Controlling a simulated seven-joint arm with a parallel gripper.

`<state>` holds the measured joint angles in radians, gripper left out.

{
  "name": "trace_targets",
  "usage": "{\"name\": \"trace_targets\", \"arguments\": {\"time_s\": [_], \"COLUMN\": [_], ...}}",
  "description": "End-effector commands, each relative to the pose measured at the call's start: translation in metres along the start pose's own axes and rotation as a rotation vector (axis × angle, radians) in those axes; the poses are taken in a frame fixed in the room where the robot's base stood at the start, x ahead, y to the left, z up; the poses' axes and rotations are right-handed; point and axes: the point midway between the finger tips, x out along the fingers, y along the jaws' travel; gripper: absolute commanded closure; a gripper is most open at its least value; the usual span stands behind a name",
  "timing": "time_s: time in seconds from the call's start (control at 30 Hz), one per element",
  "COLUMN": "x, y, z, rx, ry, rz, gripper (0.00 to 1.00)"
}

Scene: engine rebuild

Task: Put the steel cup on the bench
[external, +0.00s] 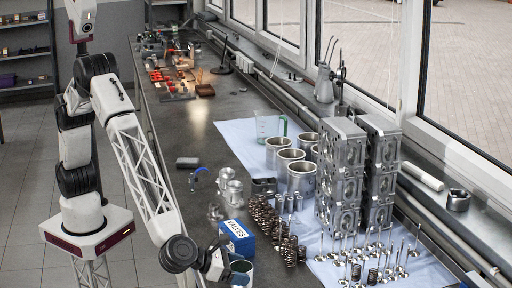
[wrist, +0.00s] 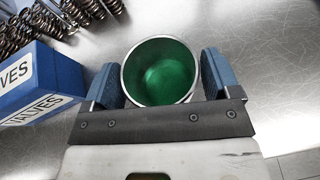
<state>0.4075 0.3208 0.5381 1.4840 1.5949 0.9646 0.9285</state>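The steel cup (wrist: 133,88) has a bright round rim and a green inside. In the wrist view it sits between the two blue fingers of my gripper (wrist: 158,80), one close against each side. I take the gripper to be shut on it. In the external view my gripper (external: 230,262) is low at the near end of the bench (external: 215,130), around the cup (external: 242,266). The cup's underside is hidden, so I cannot tell whether it touches the bench top.
A blue VALVES box (external: 237,237) stands close beside the cup, left of it in the wrist view (wrist: 45,83). Springs (external: 268,220), valves (external: 365,255), cylinder liners (external: 301,178) and engine blocks (external: 342,165) stand to the right. Bare bench top shows right of the cup in the wrist view.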

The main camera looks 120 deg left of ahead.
Motion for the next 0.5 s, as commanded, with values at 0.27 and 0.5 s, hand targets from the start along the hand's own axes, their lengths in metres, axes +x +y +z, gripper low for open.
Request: {"name": "trace_targets", "arguments": {"time_s": [0.27,0.5], "x": [0.0,-0.0018], "y": [0.0,0.0001], "z": [0.0,0.0033], "rx": [0.0,0.0], "ry": [0.0,0.0], "rz": [0.0,0.0], "gripper": [0.04,0.04]}}
